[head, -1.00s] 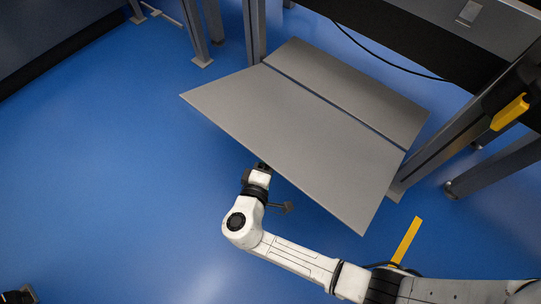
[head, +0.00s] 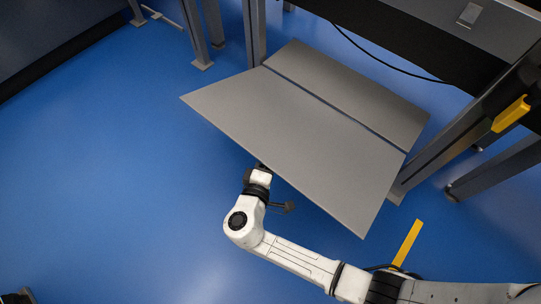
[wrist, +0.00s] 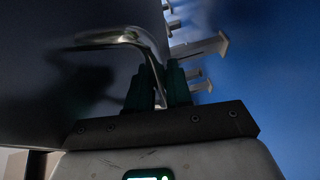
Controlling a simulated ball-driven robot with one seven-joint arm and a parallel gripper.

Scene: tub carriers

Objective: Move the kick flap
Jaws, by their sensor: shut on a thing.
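The kick flap (head: 300,135) is a wide grey panel between the dark posts of the frame, sticking out over the blue floor. A narrow gap separates it from a second grey panel (head: 350,92) behind it. My gripper (wrist: 161,82) is under the flap's front edge, its fingers mostly hidden by the panel in the head view. In the wrist view, its dark green fingers are shut on a bent, shiny metal handle (wrist: 124,37) beside the flap's dark face (wrist: 40,60).
Dark posts (head: 255,35) stand at the flap's sides. A yellow bar (head: 408,243) is at the lower right, near my arm, and a yellow bracket (head: 510,113) is at the far right. A black cable (head: 375,60) hangs behind. The floor at left is clear.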

